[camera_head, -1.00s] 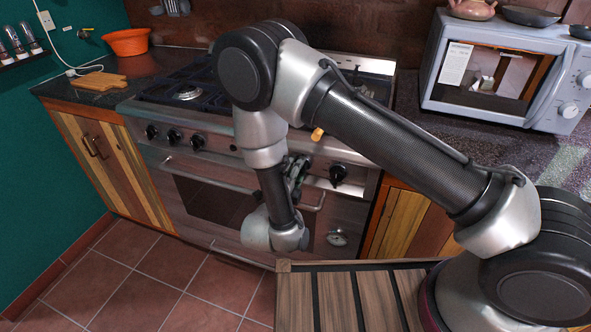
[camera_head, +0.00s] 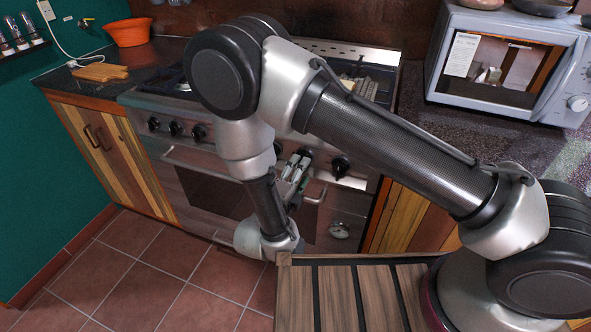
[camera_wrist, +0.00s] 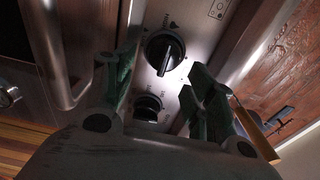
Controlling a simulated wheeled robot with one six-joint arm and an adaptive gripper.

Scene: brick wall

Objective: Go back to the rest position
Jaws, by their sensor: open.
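My gripper (camera_head: 294,172) is in front of the stove (camera_head: 225,165), near its control panel, with the fingers pointing up toward the knobs. A black stove knob (camera_wrist: 164,50) shows beyond the gap, with another knob (camera_wrist: 148,106) lower down. I cannot tell from the picture whether a finger touches the panel.
A microwave (camera_head: 500,95) stands on the right counter. An orange bowl (camera_head: 131,32) and a wooden board (camera_head: 100,72) are on the left counter. The oven handle (camera_head: 212,170) juts out near my gripper. The tiled floor (camera_head: 150,265) at lower left is clear.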

